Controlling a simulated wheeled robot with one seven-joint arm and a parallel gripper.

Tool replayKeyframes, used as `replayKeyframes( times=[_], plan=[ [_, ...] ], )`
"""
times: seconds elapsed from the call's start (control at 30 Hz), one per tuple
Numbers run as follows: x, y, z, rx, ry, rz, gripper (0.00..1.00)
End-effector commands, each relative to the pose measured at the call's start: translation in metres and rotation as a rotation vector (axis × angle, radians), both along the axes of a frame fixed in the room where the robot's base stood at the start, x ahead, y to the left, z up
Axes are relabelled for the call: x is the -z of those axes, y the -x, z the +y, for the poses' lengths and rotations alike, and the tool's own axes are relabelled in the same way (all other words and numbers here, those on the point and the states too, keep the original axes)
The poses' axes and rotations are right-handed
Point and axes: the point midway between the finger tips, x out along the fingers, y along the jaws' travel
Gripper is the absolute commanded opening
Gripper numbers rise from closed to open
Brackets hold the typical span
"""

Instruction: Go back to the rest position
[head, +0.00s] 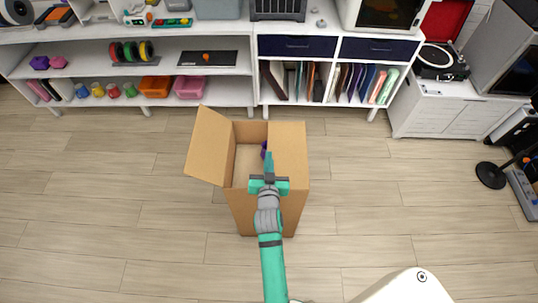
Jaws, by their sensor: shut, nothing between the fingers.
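My gripper (268,158) is at the end of my green and grey arm, which reaches up from the bottom of the head view. It is shut, with nothing seen between its fingers. It is over the open cardboard box (243,208), which stands on the floor in the middle. A small purple thing (263,150) shows inside the box beside the fingertips; the gripper hides part of it. I cannot tell whether the fingers touch it.
A white shelf unit (190,100) with several bins, weights and books runs along the back. A white cabinet (455,115) with a turntable (440,62) stands at right. Wooden floor (110,215) is clear around the box.

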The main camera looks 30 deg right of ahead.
Motion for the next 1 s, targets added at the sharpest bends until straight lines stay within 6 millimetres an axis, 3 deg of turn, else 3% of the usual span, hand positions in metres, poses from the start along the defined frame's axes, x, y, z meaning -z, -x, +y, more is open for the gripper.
replayKeyframes(
  times=[0.3,0.83,1.0],
  plan=[
    [-0.012,0.044,0.025,0.001,0.0,0.0,0.0],
    [-0.016,0.057,0.034,-0.003,0.001,-0.001,0.0],
    [-0.007,0.078,0.062,-0.056,0.009,0.011,0.0]
  ],
)
